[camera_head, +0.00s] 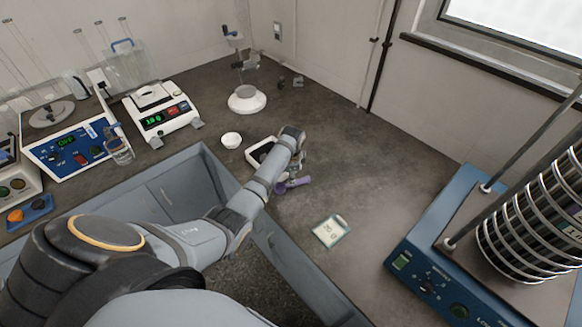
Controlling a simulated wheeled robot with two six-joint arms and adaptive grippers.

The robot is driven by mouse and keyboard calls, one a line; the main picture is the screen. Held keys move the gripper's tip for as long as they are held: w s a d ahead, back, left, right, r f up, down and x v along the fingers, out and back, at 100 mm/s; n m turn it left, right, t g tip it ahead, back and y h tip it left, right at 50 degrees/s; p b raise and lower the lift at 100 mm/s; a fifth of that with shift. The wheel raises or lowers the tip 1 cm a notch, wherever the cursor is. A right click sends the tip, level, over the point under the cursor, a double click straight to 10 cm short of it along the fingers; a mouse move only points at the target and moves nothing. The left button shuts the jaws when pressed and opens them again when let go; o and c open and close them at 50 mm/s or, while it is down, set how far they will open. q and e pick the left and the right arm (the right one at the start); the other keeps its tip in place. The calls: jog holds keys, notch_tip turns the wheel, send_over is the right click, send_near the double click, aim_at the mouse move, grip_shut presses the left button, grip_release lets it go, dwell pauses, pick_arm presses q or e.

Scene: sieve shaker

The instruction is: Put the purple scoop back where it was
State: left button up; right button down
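My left arm reaches in from the lower left across the counter. Its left gripper (290,178) points down near the middle of the counter, and my own wrist hides most of the fingers. The purple scoop (294,184) shows as a small purple piece right at the fingertips, low over or on the counter. I cannot tell whether the fingers grip it. A small white tray with a dark inside (254,153) lies just left of the wrist and is partly covered by it. My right gripper is not in view.
A labelled pad reading 20 (331,231) lies in front. The blue sieve shaker (411,262) stands at right. A small white bowl (232,140), a white-based stand (247,101) and a balance (163,115) are behind and left.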

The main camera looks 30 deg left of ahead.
pick_arm(q)
notch_tip(320, 180, up, 11)
jog(key=s+d, duration=0.1)
jog(key=shift+s+b, duration=0.35)
jog(key=shift+s, duration=0.05)
jog(key=shift+d+f, duration=0.1)
